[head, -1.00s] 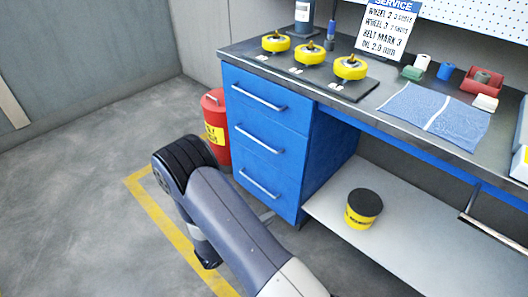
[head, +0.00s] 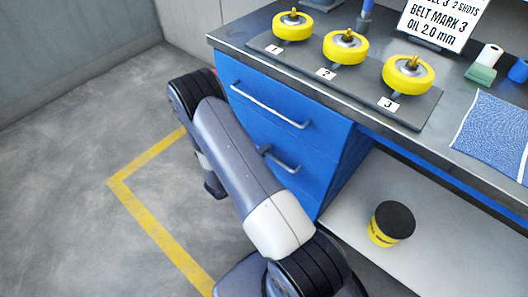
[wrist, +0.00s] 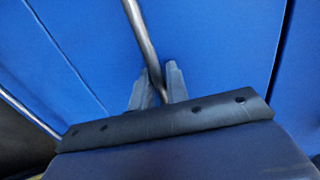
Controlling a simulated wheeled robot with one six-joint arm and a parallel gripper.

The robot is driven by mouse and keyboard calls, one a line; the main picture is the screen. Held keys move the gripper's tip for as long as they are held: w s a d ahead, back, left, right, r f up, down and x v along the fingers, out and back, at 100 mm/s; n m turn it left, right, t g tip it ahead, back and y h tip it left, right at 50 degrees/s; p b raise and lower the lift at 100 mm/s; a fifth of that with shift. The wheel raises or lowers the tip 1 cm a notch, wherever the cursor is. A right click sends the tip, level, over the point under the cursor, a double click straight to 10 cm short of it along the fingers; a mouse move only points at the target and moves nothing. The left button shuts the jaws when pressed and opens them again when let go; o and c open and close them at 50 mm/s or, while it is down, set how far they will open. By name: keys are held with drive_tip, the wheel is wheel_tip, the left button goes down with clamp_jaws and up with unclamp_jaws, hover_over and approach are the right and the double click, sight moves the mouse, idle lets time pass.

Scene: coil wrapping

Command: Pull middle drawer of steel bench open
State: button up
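The steel bench's blue drawer unit has a top drawer (head: 255,85) with a bar handle. The middle drawer's handle (head: 283,163) shows partly behind my arm. No drawer gap is clearly visible in the head view, and the bottom drawer is mostly hidden by my arm. In the wrist view a bar handle (wrist: 138,30) on a blue drawer front runs down between my two fingers. My gripper (wrist: 160,75) has its fingers close on both sides of that bar, with little space left. A second bar handle (wrist: 30,115) shows at left.
The bench top carries a dark plate (head: 340,85) with yellow wheels, a service sign (head: 437,22) and a blue cloth (head: 495,135). A black and yellow tub (head: 391,223) stands on the lower shelf (head: 345,215). The floor at left is clear, with a yellow line (head: 150,225).

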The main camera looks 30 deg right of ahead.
drive_tip(key=shift+c, duration=0.3)
clamp_jaws()
